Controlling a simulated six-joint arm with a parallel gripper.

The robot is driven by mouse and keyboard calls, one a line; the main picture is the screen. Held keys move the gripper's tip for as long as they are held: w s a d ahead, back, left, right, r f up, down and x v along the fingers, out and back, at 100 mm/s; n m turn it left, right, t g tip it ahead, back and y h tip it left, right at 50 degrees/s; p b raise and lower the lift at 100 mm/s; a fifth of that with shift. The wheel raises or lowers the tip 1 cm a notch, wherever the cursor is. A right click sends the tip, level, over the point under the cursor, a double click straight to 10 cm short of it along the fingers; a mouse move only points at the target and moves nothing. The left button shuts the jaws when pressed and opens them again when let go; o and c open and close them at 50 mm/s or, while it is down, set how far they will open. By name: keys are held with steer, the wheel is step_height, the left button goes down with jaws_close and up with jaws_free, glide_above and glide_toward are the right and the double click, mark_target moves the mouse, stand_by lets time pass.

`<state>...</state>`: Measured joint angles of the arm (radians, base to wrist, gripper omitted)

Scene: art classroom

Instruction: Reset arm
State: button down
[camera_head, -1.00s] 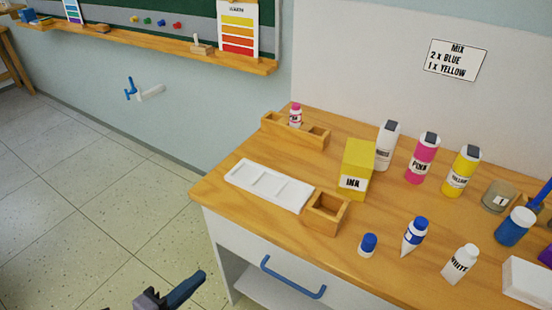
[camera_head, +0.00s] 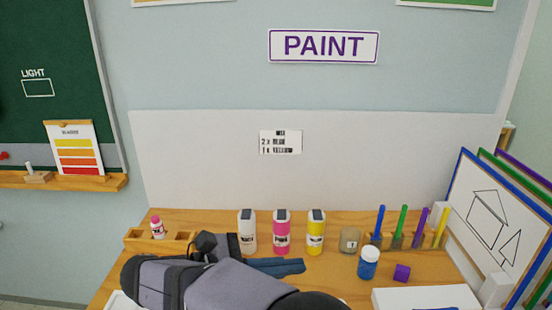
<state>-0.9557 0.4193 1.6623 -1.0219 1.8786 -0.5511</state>
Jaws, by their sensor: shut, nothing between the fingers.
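My gripper (camera_head: 298,266) shows low in the head view, with its dark blue fingers pointing right. The fingers look closed together and hold nothing. They are in front of the white, pink and yellow bottles in the picture; I cannot tell how far apart they are from the bottles. My grey and black arm lies across the bottom of the view and hides much of the near part of the wooden table (camera_head: 440,264).
A white bottle (camera_head: 247,236), a pink bottle (camera_head: 282,238) and a yellow bottle (camera_head: 316,238) stand in a row. A wooden rack (camera_head: 135,242) holds a small pink-capped bottle (camera_head: 157,228). Drawing boards (camera_head: 490,220) lean at far right.

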steer(key=s+d+r+m+g+y+p, duration=0.1)
steer(key=s+d+m+g+p, duration=0.15)
steer(key=d+m, duration=0.4)
steer(key=s+d+r+m+g+y+p, duration=0.1)
steer(key=s+d+m+g, duration=0.2)
steer(key=d, duration=0.6)
steer(key=s+a+f+m+y+p, duration=0.1)
steer(key=s+f+m+y+p, duration=0.1)
steer(key=f, duration=0.5)
steer(key=s+a+f+m+y+p, duration=0.1)
steer(key=s+f+m+y+p, duration=0.2)
steer(key=s+f+m+y, duration=0.2)
step_height(320, 180, down, 2)
steer(key=m+y, duration=0.2)
steer(key=y, duration=0.2)
steer(key=shift+f+p, duration=0.15)
steer(key=shift+p, duration=0.15)
